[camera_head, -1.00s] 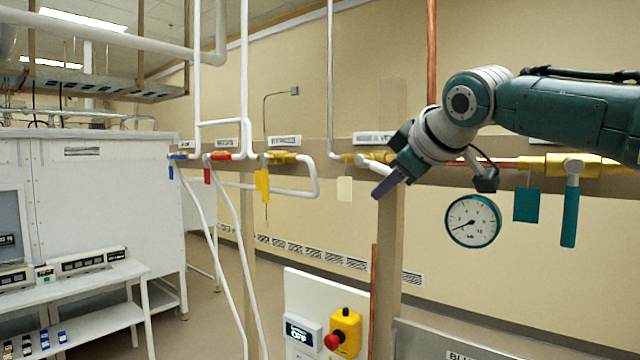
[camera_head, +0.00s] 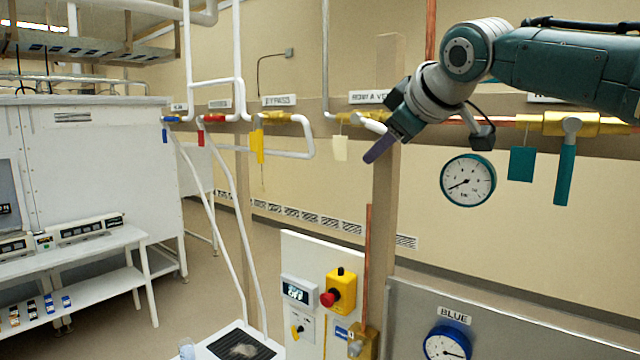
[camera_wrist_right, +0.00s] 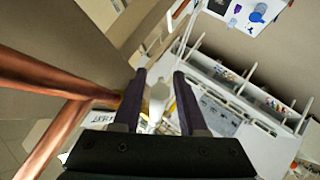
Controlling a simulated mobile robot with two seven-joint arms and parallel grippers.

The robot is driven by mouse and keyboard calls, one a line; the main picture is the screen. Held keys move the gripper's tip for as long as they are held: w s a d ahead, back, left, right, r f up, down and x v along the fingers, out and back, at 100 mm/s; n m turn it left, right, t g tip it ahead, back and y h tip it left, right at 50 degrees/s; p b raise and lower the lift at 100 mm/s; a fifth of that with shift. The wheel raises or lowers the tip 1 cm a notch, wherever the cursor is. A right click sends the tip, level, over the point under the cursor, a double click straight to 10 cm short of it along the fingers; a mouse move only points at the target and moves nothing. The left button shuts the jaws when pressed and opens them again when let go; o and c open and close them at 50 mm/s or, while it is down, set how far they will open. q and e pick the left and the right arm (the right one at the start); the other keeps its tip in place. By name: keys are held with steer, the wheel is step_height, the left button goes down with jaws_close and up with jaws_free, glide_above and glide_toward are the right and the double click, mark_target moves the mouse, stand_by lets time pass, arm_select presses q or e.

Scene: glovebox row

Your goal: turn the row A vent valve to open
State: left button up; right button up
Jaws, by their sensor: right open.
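The row A vent valve (camera_head: 346,118) is a brass body on the wall pipe, under a partly covered "ROW A VE..." label (camera_head: 368,97). A cream tag (camera_head: 340,149) hangs below it. Its white lever (camera_head: 372,125) points right and slightly down, roughly along the pipe, and its end is by my gripper. My right gripper (camera_head: 380,149) has purple fingers and is just right of and below the lever. In the right wrist view my gripper (camera_wrist_right: 158,88) is open, with a whitish part (camera_wrist_right: 158,102) seen between its fingers; contact cannot be told. My left gripper is out of view.
Blue, red and yellow valves (camera_head: 258,140) are on the same pipe run to the left. A teal-handled valve (camera_head: 566,172) and a round gauge (camera_head: 468,181) are to the right. A wooden post (camera_head: 385,220) stands behind my gripper. A copper pipe (camera_wrist_right: 55,85) crosses the wrist view's left side.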

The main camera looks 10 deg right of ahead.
steer(key=shift+d+r, duration=0.1)
step_height(320, 180, down, 3)
steer(key=w+a+m+t+y+b, duration=0.25)
steer(key=t+b, duration=0.35)
steer(key=b, duration=0.5)
steer(key=s+d+b, duration=0.2)
steer(key=s+b, duration=0.4)
steer(key=s, duration=0.3)
steer(key=s+a+f+g+p, duration=0.1)
steer(key=s+a+f+g, duration=0.1)
steer(key=s+f, duration=0.2)
steer(key=s+a+f+g+p, duration=0.1)
steer(key=s+f, duration=0.3)
steer(key=f, duration=0.6)
steer(key=s+a+f+m+g+h+p, duration=0.1)
steer(key=s+a+f+g, duration=0.2)
steer(key=f, duration=0.5)
steer(key=shift+s+g+p, duration=0.3)
steer(key=shift+s+g, duration=0.1)
steer(key=shift+s, duration=0.45)
